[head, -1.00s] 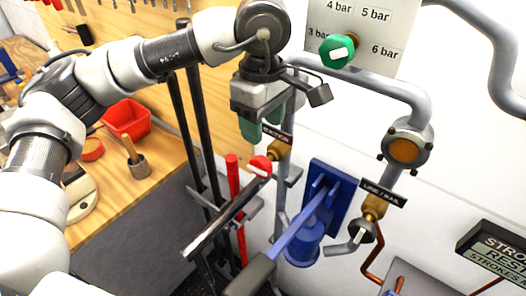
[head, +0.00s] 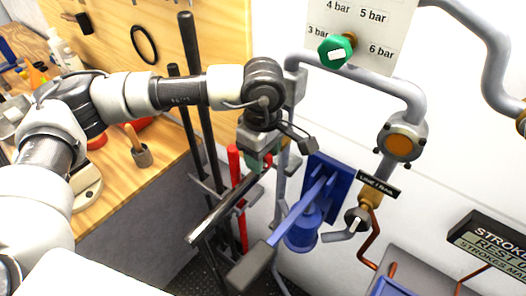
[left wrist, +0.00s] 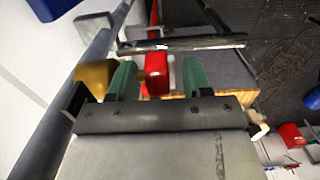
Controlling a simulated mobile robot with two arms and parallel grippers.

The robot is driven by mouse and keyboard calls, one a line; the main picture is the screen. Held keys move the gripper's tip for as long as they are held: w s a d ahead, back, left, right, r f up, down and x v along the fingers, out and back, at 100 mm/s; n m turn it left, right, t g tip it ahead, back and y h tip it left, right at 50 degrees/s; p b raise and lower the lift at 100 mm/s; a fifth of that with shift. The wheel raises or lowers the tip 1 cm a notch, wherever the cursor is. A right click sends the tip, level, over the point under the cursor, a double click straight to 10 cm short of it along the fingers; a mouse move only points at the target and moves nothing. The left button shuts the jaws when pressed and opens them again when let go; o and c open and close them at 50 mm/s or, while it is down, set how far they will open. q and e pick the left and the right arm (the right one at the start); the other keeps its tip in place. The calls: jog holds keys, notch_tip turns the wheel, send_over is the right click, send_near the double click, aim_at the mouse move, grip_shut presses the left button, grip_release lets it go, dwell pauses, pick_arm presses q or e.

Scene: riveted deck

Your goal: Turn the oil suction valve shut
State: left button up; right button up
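The suction valve's red handle (left wrist: 157,72) shows in the left wrist view, beside its brass body (left wrist: 95,76). My left gripper (left wrist: 157,80) is open, its green fingers on either side of the red handle. A gap shows between the handle and each finger. In the head view my left gripper (head: 262,158) points down in front of the pipe and hides the valve and its label. My right gripper is in neither view.
A blue hand pump (head: 303,232) with a lever stands just right of the gripper. A shiny metal bar (head: 222,213) lies below it. The line/rail valve (head: 357,219) and a green regulator knob (head: 336,50) are on the right. A wooden bench (head: 110,190) is left.

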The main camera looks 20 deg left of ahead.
aim_at(269, 159)
pick_arm(q)
jog(key=c, duration=0.8)
jog(key=shift+d+f+y+b, duration=0.1)
jog(key=shift+f+y+b, duration=0.25)
jog(key=shift+b, duration=0.6)
jog(key=shift+r+t+y+b, duration=0.3)
jog(key=shift+y, duration=0.15)
jog(key=o, duration=0.9)
jog(key=shift+o, duration=0.2)
jog(key=shift+r, duration=0.2)
notch_tip(269, 159, up, 10)
jog(key=d+b, duration=0.1)
jog(key=b, duration=0.1)
jog(key=shift+s+d+r, duration=0.15)
jog(key=shift+s+r, duration=0.05)
jog(key=shift+s, duration=0.1)
